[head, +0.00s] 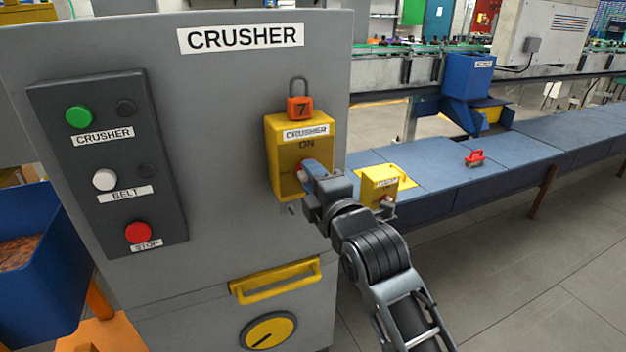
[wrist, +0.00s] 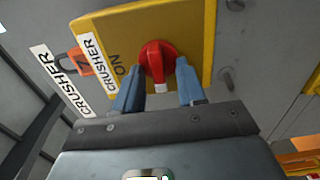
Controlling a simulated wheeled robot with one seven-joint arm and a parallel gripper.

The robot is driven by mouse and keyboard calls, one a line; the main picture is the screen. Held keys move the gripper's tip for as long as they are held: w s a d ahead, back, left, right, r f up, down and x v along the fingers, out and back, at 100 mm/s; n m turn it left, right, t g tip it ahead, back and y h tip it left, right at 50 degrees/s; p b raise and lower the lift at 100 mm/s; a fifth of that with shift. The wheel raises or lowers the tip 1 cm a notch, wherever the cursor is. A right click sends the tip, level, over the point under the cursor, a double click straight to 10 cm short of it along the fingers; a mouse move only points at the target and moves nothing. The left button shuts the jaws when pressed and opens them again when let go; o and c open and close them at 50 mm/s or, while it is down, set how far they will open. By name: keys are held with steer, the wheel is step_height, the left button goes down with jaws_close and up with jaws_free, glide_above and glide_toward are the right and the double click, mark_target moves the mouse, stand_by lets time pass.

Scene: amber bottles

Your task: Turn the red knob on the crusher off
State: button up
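The red knob (wrist: 158,60) sits on a yellow switch box (head: 299,130) on the front of the grey crusher cabinet. The word ON is printed above it in the head view. The knob's white-marked end points toward the bottom of the wrist view. My gripper (wrist: 160,72) is at the knob, with one blue finger on each side of it. The fingers are apart, and gaps show between them and the knob's raised handle. In the head view my gripper (head: 308,180) covers most of the knob (head: 317,166).
An orange padlock (head: 299,107) hangs at the top of the switch box. A dark button panel (head: 108,165) is at the left, with a yellow handle (head: 276,280) below. A blue conveyor (head: 440,168) with a smaller yellow box (head: 381,184) runs behind my arm.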

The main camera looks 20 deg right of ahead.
steer(key=s, duration=0.7)
steer(key=shift+s+b, duration=0.4)
steer(key=s+a+f+m+g, duration=0.1)
steer(key=s+f+m, duration=0.4)
steer(key=s, duration=0.5)
steer(key=s+f+m, duration=0.4)
steer(key=s+f, duration=0.3)
steer(key=s, duration=0.2)
steer(key=s+d+r+m+g, duration=0.1)
steer(key=s+m, duration=0.8)
steer(key=s, duration=1.4)
steer(key=shift+d+r+g, duration=0.25)
steer(key=shift+r+g, duration=0.35)
steer(key=shift+r, duration=0.05)
